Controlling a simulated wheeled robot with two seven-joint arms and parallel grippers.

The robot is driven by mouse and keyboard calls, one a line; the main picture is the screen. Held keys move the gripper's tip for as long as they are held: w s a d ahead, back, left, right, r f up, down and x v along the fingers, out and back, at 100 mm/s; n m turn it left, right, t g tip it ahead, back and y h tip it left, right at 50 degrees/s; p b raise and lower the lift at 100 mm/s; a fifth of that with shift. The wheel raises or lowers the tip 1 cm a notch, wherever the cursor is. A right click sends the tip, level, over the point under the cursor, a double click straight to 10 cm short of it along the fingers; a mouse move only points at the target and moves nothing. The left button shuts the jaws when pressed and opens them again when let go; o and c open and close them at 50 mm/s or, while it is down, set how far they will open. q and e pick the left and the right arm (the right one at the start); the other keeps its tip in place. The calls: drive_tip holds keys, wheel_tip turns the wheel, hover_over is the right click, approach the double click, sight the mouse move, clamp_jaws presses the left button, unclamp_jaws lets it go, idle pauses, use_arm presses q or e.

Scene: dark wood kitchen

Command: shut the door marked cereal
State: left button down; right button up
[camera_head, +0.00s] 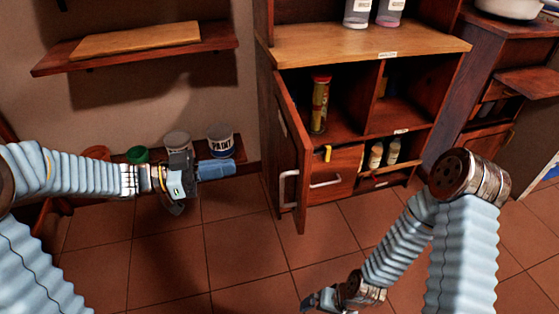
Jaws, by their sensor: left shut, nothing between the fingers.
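A wooden cabinet door (291,150) hangs open at the left side of the cabinet, swung out toward me. A white handle (288,188) is on its lower part. Any word on the door is not readable from here. The open compartment behind it holds a tall yellow and red tube (320,105). My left gripper (222,169) is shut and empty, to the left of the door and apart from it. My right gripper (318,300) is low at the bottom edge, in front of the cabinet; its finger opening is unclear.
Below are a drawer with a white handle (325,182) and a cubby with white bottles (376,155). Paint cans (221,138) stand on a low shelf behind my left gripper. A wall shelf (215,38) is above. The tiled floor (240,250) before the door is clear.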

sight(301, 158)
use_arm(q)
drive_tip(key=x, duration=0.7)
drive_tip(key=p+x, duration=0.1)
drive_tip(key=x, duration=0.6)
drive_tip(key=shift+s, duration=0.2)
